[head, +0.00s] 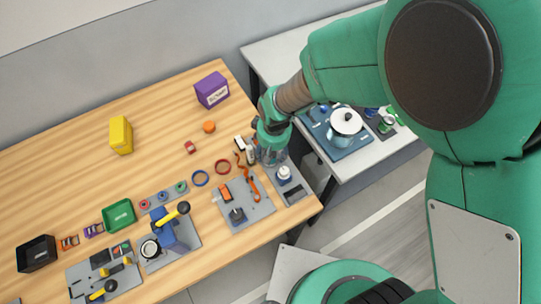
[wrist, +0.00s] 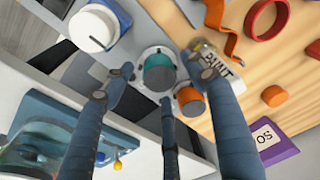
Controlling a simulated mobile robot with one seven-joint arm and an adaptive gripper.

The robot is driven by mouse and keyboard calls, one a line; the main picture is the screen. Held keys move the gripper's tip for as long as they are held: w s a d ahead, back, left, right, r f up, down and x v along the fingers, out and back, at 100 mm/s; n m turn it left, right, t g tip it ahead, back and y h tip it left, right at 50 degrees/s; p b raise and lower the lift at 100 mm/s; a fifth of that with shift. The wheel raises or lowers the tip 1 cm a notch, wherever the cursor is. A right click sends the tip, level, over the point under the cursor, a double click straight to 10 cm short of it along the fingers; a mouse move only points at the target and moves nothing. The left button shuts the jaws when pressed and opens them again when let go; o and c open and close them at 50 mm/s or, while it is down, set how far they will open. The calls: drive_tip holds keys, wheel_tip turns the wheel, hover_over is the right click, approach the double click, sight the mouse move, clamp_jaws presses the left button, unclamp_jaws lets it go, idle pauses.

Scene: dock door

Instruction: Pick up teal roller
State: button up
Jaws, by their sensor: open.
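In the head view my gripper (head: 270,155) is over the right end of the wooden table, and I cannot make out the roller there.
An orange-topped cylinder (wrist: 190,100) stands close beside the teal roller. A paint-labelled container (wrist: 220,62) is near the right fingertip. A white round-topped item (wrist: 94,28) is at upper left. A purple box (head: 212,90) and a side table with a pot (head: 345,124) are nearby.

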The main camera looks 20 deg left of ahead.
drive_tip(key=c, duration=1.3)
drive_tip(key=shift+c, duration=0.2)
wheel_tip(320, 180, up, 10)
drive_tip(key=p, duration=0.1)
drive_tip(key=shift+p, duration=0.35)
